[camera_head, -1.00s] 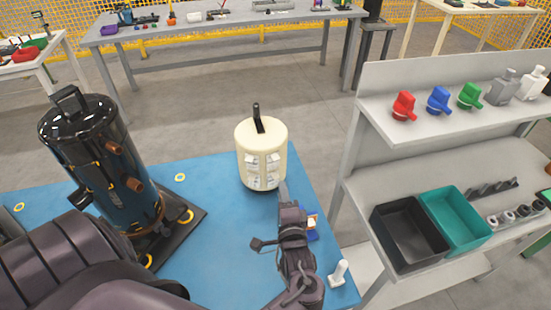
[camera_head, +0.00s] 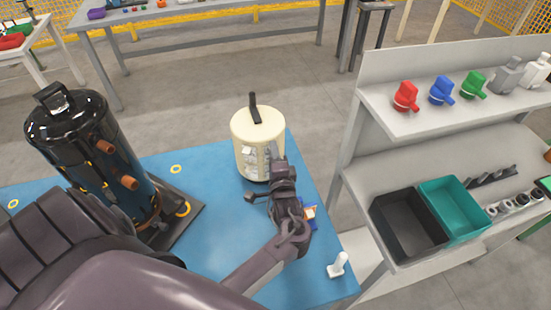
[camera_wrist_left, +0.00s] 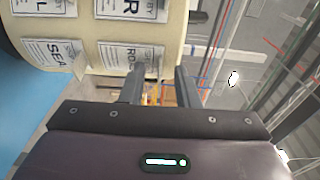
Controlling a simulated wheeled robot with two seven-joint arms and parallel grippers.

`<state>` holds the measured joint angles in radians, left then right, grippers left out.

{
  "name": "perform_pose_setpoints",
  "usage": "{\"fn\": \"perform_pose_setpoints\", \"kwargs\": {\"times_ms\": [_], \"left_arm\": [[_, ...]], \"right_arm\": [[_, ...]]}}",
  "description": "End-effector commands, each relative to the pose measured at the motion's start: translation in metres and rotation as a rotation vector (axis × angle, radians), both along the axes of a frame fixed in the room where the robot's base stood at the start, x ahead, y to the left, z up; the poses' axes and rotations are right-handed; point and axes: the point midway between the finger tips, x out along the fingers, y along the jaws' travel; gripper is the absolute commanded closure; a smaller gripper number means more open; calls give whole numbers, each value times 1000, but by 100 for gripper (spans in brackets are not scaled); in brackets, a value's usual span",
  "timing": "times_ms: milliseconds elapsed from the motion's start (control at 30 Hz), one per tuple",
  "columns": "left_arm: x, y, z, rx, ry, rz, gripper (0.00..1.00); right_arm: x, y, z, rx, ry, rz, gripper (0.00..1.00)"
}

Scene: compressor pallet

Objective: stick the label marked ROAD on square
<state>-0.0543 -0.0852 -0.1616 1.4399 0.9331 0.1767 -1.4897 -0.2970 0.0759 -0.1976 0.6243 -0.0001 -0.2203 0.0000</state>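A cream cylinder (camera_head: 257,128) with a black handle stands upright on the blue table (camera_head: 217,230). White labels (camera_head: 249,155) are stuck on its side. In the left wrist view, one label (camera_wrist_left: 127,57) has text starting like "RO", its end hidden by a finger; another label (camera_wrist_left: 50,52) reads "SEA". My left gripper (camera_head: 273,152) is at the cylinder's right front side. In the left wrist view, the gripper (camera_wrist_left: 160,76) is open, its left finger overlapping the "RO" label; contact is unclear. My right gripper is out of view. I cannot identify the square.
A black tank (camera_head: 85,140) on a dark base stands at the left. A small blue item (camera_head: 313,224) and a white stamp-like piece (camera_head: 338,265) are near the table's right edge. A grey shelf (camera_head: 440,130) at the right holds coloured knobs and two bins (camera_head: 409,228).

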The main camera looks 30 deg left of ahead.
Motion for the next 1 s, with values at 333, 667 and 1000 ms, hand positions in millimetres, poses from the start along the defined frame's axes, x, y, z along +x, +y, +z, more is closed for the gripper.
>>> {"fn": "perform_pose_setpoints", "kwargs": {"times_ms": [333,667,1000], "left_arm": [[0,0,0,-1,1,0,90],[0,0,-1,0,1,-1,100],[0,0,-1,0,1,-1,100]], "right_arm": [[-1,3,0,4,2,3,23],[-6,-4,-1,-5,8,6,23],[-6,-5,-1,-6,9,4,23]]}}
